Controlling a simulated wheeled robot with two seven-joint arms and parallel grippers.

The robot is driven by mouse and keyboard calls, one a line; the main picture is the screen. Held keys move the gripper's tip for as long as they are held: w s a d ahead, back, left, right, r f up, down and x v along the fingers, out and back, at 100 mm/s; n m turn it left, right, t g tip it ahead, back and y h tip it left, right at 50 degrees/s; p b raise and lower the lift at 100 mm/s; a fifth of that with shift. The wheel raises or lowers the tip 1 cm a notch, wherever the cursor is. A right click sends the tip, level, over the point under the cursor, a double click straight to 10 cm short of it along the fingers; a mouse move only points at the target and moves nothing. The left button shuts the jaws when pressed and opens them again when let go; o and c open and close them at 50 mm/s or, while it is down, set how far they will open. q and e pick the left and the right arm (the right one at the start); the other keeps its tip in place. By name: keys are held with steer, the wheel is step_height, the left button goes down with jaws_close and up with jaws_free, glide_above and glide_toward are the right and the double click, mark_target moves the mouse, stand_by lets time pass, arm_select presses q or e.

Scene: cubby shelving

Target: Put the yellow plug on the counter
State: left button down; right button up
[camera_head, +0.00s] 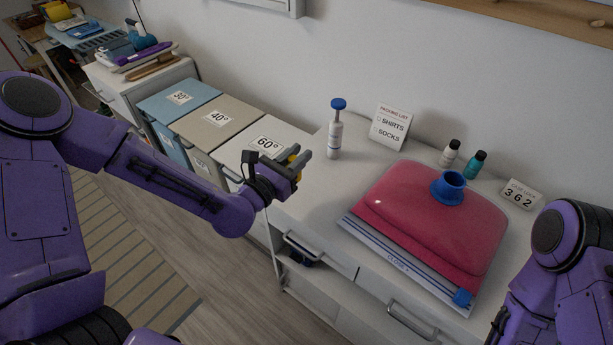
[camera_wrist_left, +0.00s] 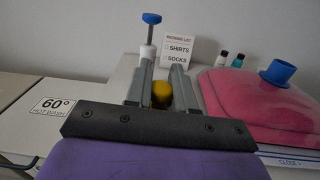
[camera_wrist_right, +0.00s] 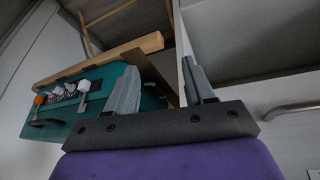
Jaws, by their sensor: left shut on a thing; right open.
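The yellow plug (camera_head: 292,156) is between the fingers of my left gripper (camera_head: 303,164), mostly hidden by them in the head view. In the left wrist view the yellow plug (camera_wrist_left: 161,95) shows between the two fingers of my left gripper (camera_wrist_left: 161,75). The left gripper is shut on it, above the left end of the white counter (camera_head: 318,200), near the 60° lid. I cannot tell the exact height above the surface. My right gripper (camera_wrist_right: 160,75) is open and empty in the right wrist view, low beside a drawer front.
On the counter are a pink bag (camera_head: 420,215) with a blue funnel-like piece (camera_head: 449,188), a blue-topped pump (camera_head: 335,130), a packing-list card (camera_head: 390,127), two small bottles and a 362 card (camera_head: 520,194). A teal box (camera_wrist_right: 85,105) is near my right gripper. The counter's left front is clear.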

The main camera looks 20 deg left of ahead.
arm_select(q)
steer(key=w+f+b, duration=0.4)
steer(key=w+f, duration=0.1)
steer(key=f, duration=0.1)
steer(key=shift+w+d, duration=0.1)
steer(key=shift+w, duration=0.3)
steer(key=shift+w+f+b, duration=0.1)
steer(key=shift+f+b, duration=0.2)
steer(key=shift+b, duration=0.25)
steer(key=f+b, duration=0.2)
steer(key=f, duration=0.1)
steer(key=shift+w+d+f+b, duration=0.1)
steer(key=shift+w+f+b, duration=0.15)
steer(key=shift+w+b, duration=0.15)
steer(key=shift+r, duration=0.2)
steer(key=shift+s+f, duration=0.15)
steer(key=c, duration=1)
jaws_free()
steer(key=shift+o, duration=0.2)
